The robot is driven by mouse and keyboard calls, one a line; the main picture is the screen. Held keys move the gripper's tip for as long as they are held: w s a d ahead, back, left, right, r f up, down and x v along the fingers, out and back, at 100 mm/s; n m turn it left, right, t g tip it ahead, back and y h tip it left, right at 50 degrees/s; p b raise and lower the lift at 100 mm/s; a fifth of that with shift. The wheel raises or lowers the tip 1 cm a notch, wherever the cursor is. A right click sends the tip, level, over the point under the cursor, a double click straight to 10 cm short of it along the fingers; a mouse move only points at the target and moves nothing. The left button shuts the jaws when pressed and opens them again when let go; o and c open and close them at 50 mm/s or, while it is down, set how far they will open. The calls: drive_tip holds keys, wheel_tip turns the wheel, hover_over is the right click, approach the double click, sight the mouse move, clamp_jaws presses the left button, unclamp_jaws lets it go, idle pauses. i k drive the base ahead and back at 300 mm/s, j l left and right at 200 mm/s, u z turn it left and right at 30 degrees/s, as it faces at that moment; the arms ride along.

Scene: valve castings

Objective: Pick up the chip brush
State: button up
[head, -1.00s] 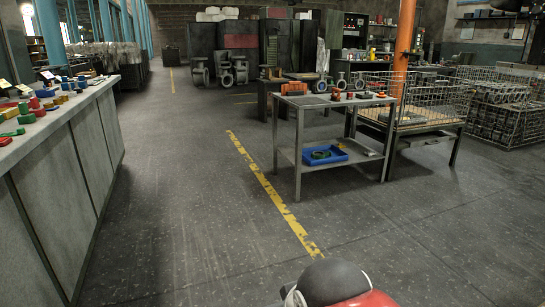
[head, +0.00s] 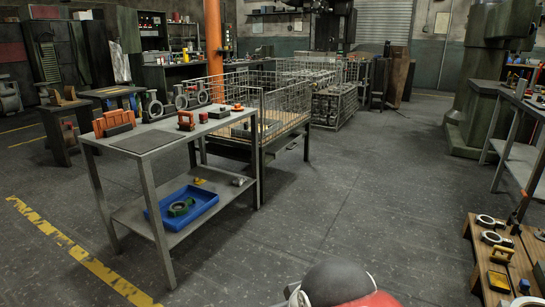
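I cannot make out a chip brush for certain in the head view; the small items are too small to tell. The grey metal table (head: 108,148) at left carries an orange slotted block (head: 114,122), a red-orange part (head: 186,121), a small red piece (head: 203,118) and a dark block with an orange top (head: 219,112). On its lower shelf (head: 180,236) a blue tray (head: 158,226) holds a green ring-shaped part (head: 181,206). A small yellow item (head: 199,181) lies behind the tray. My gripper is not in view; only a rounded dark and red part of me shows at the bottom.
A wire-sided crate (head: 290,107) stands behind the table. A wooden bench (head: 482,284) at lower right holds ring castings (head: 487,220) and yellow items (head: 501,254). A grey table (head: 523,162) stands at the right edge. The floor (head: 350,200) between is clear.

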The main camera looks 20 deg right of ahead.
sight(500, 258)
drive_tip(key=i+l+z, duration=0.3)
drive_tip(key=i+z, duration=0.6)
drive_tip(key=i, duration=0.15)
drive_tip(key=i+z, duration=0.4)
drive_tip(key=i, duration=0.15)
drive_tip(key=i+j+z, duration=0.3)
drive_tip(key=i+z, duration=0.15)
drive_tip(key=i+l+z, duration=0.2)
drive_tip(key=i, duration=0.2)
drive_tip(key=i+l+z, duration=0.25)
drive_tip(key=i, duration=0.2)
drive_tip(key=i+z, duration=0.2)
drive_tip(key=i, duration=0.2)
drive_tip(key=i+l, duration=0.4)
drive_tip(key=l, duration=0.15)
